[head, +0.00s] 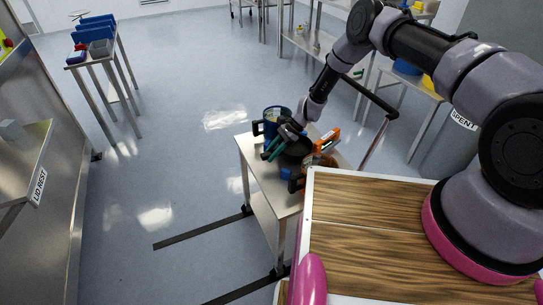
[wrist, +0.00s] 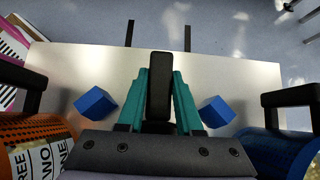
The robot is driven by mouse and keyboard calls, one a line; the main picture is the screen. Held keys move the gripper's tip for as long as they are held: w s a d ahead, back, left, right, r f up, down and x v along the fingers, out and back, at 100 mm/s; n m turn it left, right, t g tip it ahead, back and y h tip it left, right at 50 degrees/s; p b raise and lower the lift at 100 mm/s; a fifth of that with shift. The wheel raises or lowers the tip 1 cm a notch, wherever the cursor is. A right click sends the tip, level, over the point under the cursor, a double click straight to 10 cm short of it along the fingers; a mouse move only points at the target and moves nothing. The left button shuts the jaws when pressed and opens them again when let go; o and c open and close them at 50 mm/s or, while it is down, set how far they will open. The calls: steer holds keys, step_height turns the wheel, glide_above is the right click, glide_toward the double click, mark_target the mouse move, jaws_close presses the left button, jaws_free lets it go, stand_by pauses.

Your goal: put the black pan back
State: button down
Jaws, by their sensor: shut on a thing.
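My gripper (head: 273,148) is over the small metal table in the head view. In the wrist view its teal fingers (wrist: 160,100) are closed on both sides of a black upright bar (wrist: 160,75), which looks like the handle of the black pan. The rest of the pan is hidden by the gripper. I cannot tell whether the pan touches the tabletop.
The small table (wrist: 225,68) holds a blue container (head: 277,115) with a black handle, an orange container (head: 327,140) and two blue blocks (wrist: 96,104) (wrist: 216,112). A shelf marked "LID REST" (head: 35,165) is at left. A "SPENT" label (head: 463,120) is at right. Floor left of the table is clear.

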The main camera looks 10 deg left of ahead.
steer(key=shift+f, duration=0.65)
steer(key=shift+f, duration=0.1)
steer(key=shift+f, duration=0.25)
steer(key=c, duration=0.6)
jaws_free()
steer(key=shift+r, duration=0.1)
steer(key=shift+r, duration=0.3)
steer(key=v, duration=1.2)
steer(key=shift+d, duration=0.1)
